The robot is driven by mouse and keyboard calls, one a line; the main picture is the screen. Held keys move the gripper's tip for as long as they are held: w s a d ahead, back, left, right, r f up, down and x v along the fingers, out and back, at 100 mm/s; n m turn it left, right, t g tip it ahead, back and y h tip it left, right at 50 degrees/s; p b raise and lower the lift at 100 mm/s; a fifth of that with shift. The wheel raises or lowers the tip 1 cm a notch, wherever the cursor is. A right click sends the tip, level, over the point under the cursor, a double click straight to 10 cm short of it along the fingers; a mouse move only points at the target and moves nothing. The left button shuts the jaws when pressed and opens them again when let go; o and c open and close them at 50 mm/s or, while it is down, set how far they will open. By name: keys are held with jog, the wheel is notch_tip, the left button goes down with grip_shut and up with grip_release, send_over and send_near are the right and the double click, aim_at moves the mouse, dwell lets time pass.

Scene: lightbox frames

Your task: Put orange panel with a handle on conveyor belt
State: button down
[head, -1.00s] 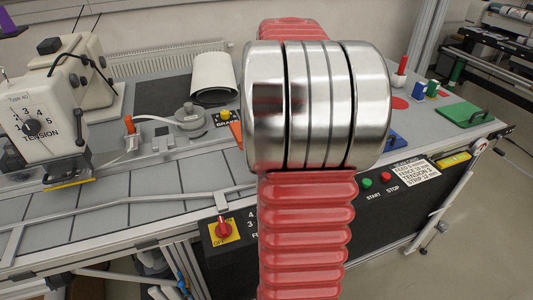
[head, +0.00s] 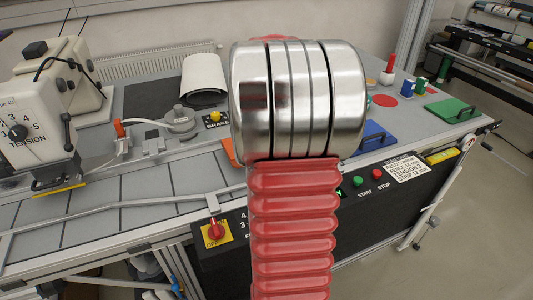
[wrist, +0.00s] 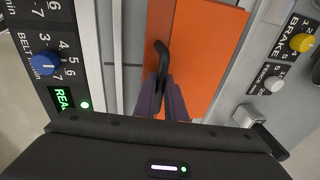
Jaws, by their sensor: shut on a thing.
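The orange panel (wrist: 215,50) shows in the wrist view, with a black handle (wrist: 162,60) on it. My gripper (wrist: 162,90) is shut on the handle. In the head view my arm hides the gripper and most of the panel; only an orange sliver (head: 229,152) shows left of the arm. The grey slatted conveyor belt (head: 130,200) runs along the table's front left in the head view. It also shows beside the panel in the wrist view (wrist: 133,50). I cannot tell whether the panel touches the belt.
A white tension machine (head: 28,130) stands at the left. The front control panel has a red switch (head: 215,230) and a green button (head: 357,181). A blue panel (head: 375,135) and a green panel (head: 452,110) lie at the right. A white roll (head: 204,78) stands at the back.

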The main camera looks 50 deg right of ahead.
jog(key=shift+a+x, duration=0.15)
jog(key=shift+x, duration=0.75)
jog(key=shift+a+x, duration=0.2)
jog(key=shift+x, duration=0.7)
jog(key=c, duration=1.8)
grip_release()
jog(key=shift+s+f, duration=0.1)
jog(key=shift+s, duration=0.05)
jog(key=v, duration=1.2)
